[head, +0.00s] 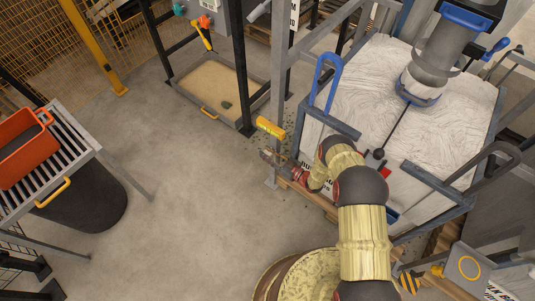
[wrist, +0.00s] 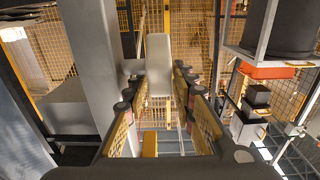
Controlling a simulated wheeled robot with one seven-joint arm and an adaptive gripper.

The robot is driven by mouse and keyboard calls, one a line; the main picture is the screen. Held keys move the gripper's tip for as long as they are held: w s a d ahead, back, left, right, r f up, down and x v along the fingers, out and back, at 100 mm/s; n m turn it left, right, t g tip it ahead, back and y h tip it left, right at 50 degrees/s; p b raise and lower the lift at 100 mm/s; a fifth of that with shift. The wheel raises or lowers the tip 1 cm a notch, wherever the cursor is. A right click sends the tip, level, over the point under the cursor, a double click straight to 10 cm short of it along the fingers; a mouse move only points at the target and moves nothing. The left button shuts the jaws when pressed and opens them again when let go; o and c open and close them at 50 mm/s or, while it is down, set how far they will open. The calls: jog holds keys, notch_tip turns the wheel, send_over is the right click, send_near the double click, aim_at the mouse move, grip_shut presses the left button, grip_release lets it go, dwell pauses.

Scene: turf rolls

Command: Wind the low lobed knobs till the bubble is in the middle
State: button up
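I cannot make out the low lobed knobs or the bubble in either view. My gripper (head: 270,157) is beside the lower left corner of the grey frame around the white-topped load in the head view. In the wrist view its two yellow-faced fingers (wrist: 158,95) stand apart, so it is open. A pale upright piece (wrist: 159,62) shows between and beyond the fingers, and I cannot tell whether they touch it. A small yellow block (head: 270,128) lies just above my gripper in the head view; what it is is unclear.
A sand-filled tray (head: 215,88) is at the back. A slatted table (head: 72,150) with an orange bin (head: 22,152) stands left. The floor (head: 175,165) between is clear.

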grip_shut()
jog(key=shift+t+y, duration=0.3)
dwell(1.0)
jog(key=shift+s+d+f+t+y, duration=0.15)
jog(key=shift+s+d+t+y, duration=0.1)
jog(key=shift+t+y, duration=0.45)
jog(key=shift+s+d+f+t+y, duration=0.15)
jog(key=shift+t+y, duration=0.35)
jog(key=shift+y, duration=0.25)
jog(key=shift+s+d+r+t+y, duration=0.1)
jog(key=shift+t+y, duration=0.4)
jog(key=shift+y, duration=0.25)
jog(key=shift+d+t+y, duration=0.15)
jog(key=shift+t+y, duration=0.15)
jog(key=shift+y, duration=0.1)
grip_release()
